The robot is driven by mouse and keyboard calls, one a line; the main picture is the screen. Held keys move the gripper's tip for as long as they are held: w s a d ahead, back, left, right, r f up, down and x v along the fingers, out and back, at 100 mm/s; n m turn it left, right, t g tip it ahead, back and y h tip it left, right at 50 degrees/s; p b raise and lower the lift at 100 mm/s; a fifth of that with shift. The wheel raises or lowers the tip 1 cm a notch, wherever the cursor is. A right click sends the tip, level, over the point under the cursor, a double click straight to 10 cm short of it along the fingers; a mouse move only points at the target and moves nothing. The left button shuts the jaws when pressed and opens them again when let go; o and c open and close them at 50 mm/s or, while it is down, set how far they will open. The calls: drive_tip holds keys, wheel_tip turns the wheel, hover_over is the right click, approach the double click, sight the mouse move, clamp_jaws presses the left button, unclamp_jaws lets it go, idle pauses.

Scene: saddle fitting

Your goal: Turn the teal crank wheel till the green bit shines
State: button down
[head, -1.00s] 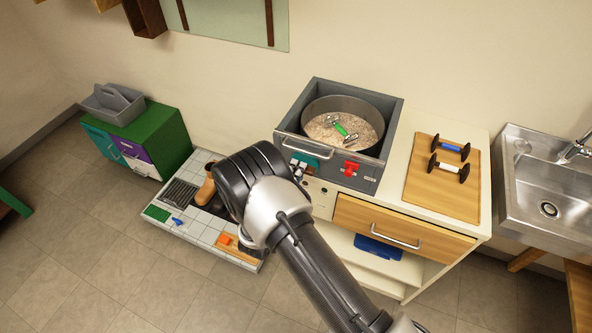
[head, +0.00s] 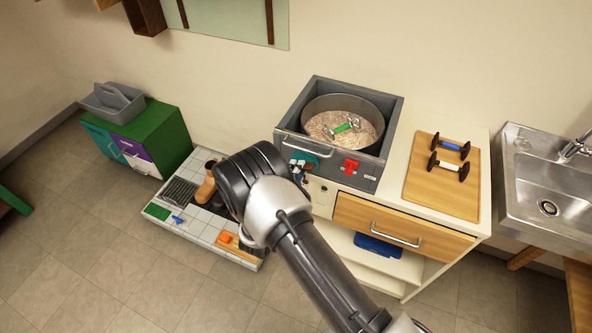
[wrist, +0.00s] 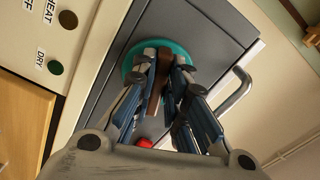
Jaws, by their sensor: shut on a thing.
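The teal crank wheel (head: 311,157) is on the front of a grey box, partly hidden behind my gripper in the head view. In the wrist view the teal disc (wrist: 129,63) lies just beyond my fingertips. My gripper (wrist: 166,72) is shut on the brown crank handle (wrist: 180,92), which stands up between the fingers. It also shows small in the head view (head: 299,172). The green bit (head: 345,127), with metal ends, lies on pale grains in the round drum (head: 376,111) inside the box. Whether it shines is too small to tell.
A red switch (head: 350,167) is right of the wheel and a bar handle (head: 308,148) runs above it. A panel with a green button (wrist: 56,67) is close by. A wooden board (head: 419,198) with two spools is at right. A tiled low platform (head: 205,228) is at left.

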drive_tip(key=c, duration=1.6)
unclamp_jaws()
drive_tip(key=shift+s, duration=0.1)
drive_tip(key=v, duration=1.2)
